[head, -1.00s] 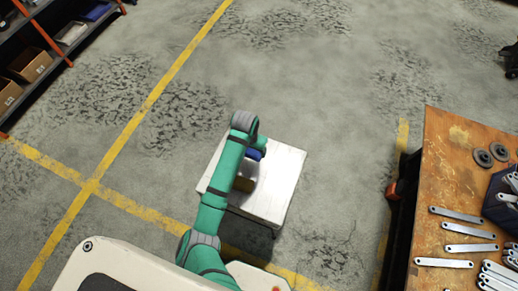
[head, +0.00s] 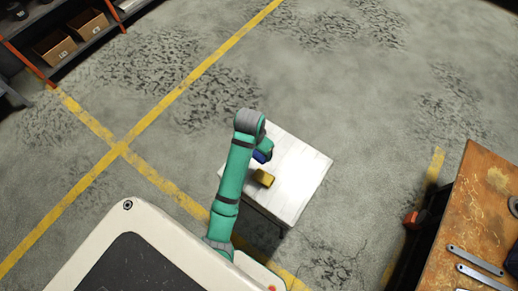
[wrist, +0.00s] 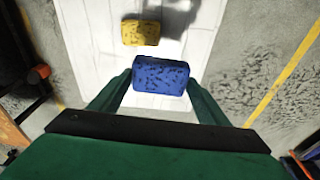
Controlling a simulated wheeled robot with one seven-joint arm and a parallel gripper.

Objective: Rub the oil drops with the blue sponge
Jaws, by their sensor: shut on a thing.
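The blue sponge (wrist: 160,75) is between the two fingers of my gripper (wrist: 161,80), which is shut on it. In the head view the blue sponge (head: 262,156) shows just below the end of my arm, over the left part of a white table (head: 300,165). I cannot tell whether it touches the top. A yellow sponge (head: 265,178) lies on the table close by; it also shows in the wrist view (wrist: 140,33), beyond the blue one. I see no oil drops on the visible part of the tabletop; my arm hides some of it.
A worn orange-brown workbench (head: 480,200) with metal brackets (head: 478,254) stands at the right. Shelves with cardboard boxes (head: 54,48) are at the top left. Concrete floor with yellow lines (head: 190,75) lies open around the table.

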